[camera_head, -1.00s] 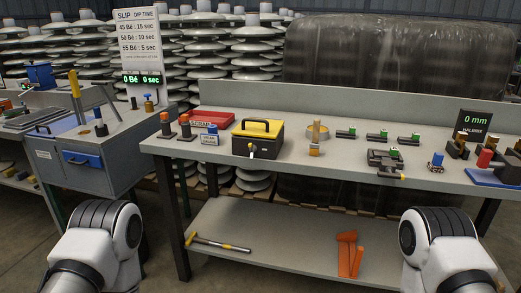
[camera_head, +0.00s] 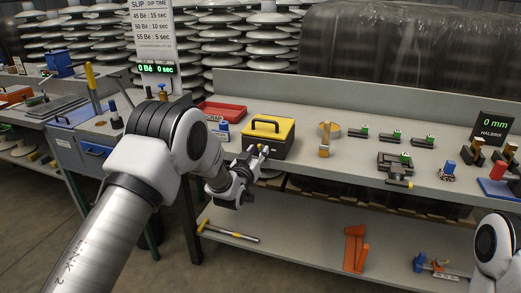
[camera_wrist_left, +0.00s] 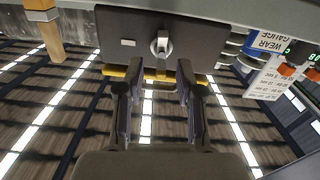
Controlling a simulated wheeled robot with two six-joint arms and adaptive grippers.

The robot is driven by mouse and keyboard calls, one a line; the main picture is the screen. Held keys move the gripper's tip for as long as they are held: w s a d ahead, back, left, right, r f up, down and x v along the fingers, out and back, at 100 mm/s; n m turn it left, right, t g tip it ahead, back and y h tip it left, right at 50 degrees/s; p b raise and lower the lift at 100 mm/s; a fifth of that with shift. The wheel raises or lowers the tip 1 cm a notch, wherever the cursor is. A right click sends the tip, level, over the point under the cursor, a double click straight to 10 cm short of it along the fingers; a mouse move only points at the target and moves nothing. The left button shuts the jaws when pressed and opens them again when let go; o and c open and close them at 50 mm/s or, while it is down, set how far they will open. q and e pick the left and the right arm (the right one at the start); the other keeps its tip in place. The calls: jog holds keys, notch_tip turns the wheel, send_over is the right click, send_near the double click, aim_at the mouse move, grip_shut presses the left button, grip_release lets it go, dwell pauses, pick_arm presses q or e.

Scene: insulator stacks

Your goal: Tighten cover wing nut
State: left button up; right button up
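The box with a black body and yellow lid (camera_head: 270,134) stands on the workbench, its black handle on top. In the left wrist view its dark front face (camera_wrist_left: 195,32) fills the top middle, and the silver wing nut (camera_wrist_left: 160,43) shows there. My left gripper (camera_head: 252,160) is at the box's front left corner. In the left wrist view the left gripper (camera_wrist_left: 158,72) is open, with nothing seen between its two fingers; the nut lies just beyond the gap, and I cannot tell if they touch. My right gripper is out of view.
A red tray (camera_head: 222,110) and a small blue-and-white block lie left of the box. A wooden brush-like tool (camera_head: 325,140) and several small green-topped parts are to its right.

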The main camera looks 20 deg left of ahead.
pick_arm(q)
jog(key=shift+w, duration=0.85)
grip_shut()
jog(key=shift+s+r, duration=0.1)
jog(key=shift+r, duration=0.05)
jog(key=shift+m, duration=0.5)
jog(key=m, duration=0.1)
jog(key=m+b, duration=0.1)
jog(key=m, duration=0.1)
jog(key=shift+d+m, duration=0.2)
jog(key=shift+m, duration=0.1)
jog(key=m, duration=0.3)
jog(key=m+b, duration=0.1)
jog(key=m, duration=0.1)
jog(key=shift+d, duration=0.25)
jog(key=shift+d+f+m+b, duration=0.15)
jog(key=shift+m+b, duration=0.35)
jog(key=shift+m, duration=1.9)
jog(key=shift+d+f+m+b, duration=0.15)
jog(key=shift+m+b, duration=0.3)
jog(key=shift+m, duration=1.95)
jog(key=shift+a, duration=0.1)
